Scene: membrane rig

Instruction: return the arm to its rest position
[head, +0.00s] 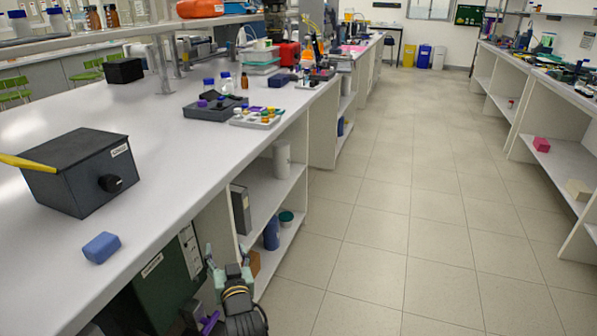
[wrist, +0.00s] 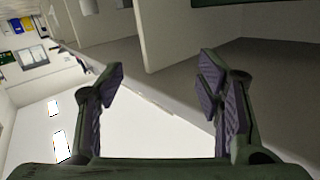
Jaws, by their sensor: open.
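My gripper (head: 228,262) shows at the bottom of the head view, beside the front edge of the white bench and over the aisle side. Its fingers point up and away from me. In the wrist view my gripper (wrist: 160,88) has its two dark fingers spread wide with nothing between them. No object touches the fingers in either view. Part of my arm is cut off by the lower edge of the head view.
The long bench (head: 165,190) runs along the left, with a dark box (head: 82,172) and a blue block (head: 101,248) on it. A dark green cabinet (head: 165,275) and open shelves (head: 268,195) lie under it. The tiled aisle (head: 400,220) is clear.

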